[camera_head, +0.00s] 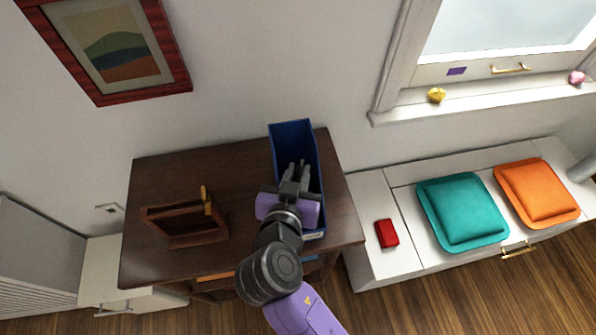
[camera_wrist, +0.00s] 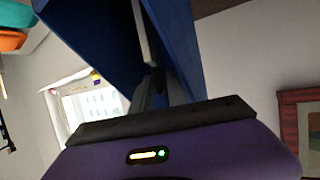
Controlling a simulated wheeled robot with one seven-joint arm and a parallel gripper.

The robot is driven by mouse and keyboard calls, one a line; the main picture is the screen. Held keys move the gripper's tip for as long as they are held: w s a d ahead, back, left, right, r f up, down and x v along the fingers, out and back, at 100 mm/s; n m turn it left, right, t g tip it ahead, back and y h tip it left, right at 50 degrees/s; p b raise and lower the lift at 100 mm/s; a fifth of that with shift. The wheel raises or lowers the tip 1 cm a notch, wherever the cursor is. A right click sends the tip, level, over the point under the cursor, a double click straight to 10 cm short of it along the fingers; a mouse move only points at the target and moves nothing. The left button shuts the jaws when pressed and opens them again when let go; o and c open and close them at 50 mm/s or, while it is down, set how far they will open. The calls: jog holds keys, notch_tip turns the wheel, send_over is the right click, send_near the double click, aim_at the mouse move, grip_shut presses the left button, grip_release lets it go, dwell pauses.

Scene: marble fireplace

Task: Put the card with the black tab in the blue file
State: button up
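The blue file (camera_head: 292,132) stands on the dark wooden dresser, its open top facing up. My gripper (camera_head: 297,164) is over and partly inside the file's opening, with its two fingers showing a little apart. In the wrist view the blue walls of the file (camera_wrist: 180,40) rise on both sides of my fingers (camera_wrist: 158,88). A thin pale strip, seemingly a card seen edge-on (camera_wrist: 143,35), stands between those walls just beyond the fingertips. I see no black tab, and my gripper hides much of the file's inside.
A wooden holder (camera_head: 185,222) with a brass-coloured upright piece stands left on the dresser (camera_head: 160,180). A red box (camera_head: 387,234), a teal cushion (camera_head: 462,212) and an orange cushion (camera_head: 537,193) lie on the white bench to the right. The wall is close behind the file.

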jog(key=shift+r, duration=0.25)
jog(key=b+v, duration=0.1)
jog(key=v, duration=1.1)
jog(key=shift+f, duration=0.15)
jog(key=s+d+f+n+g+y, duration=0.2)
jog(key=s+d+f+n+y, duration=0.15)
jog(key=s+d+f, duration=0.65)
jog(key=s+d+r+m+t+h, duration=0.2)
jog(key=s+d+r+t, duration=0.1)
jog(key=s+d+r, duration=0.5)
jog(key=s+d, duration=0.3)
jog(key=d, duration=0.3)
jog(key=shift+r, duration=0.25)
jog(key=shift+s, duration=0.15)
dwell(1.0)
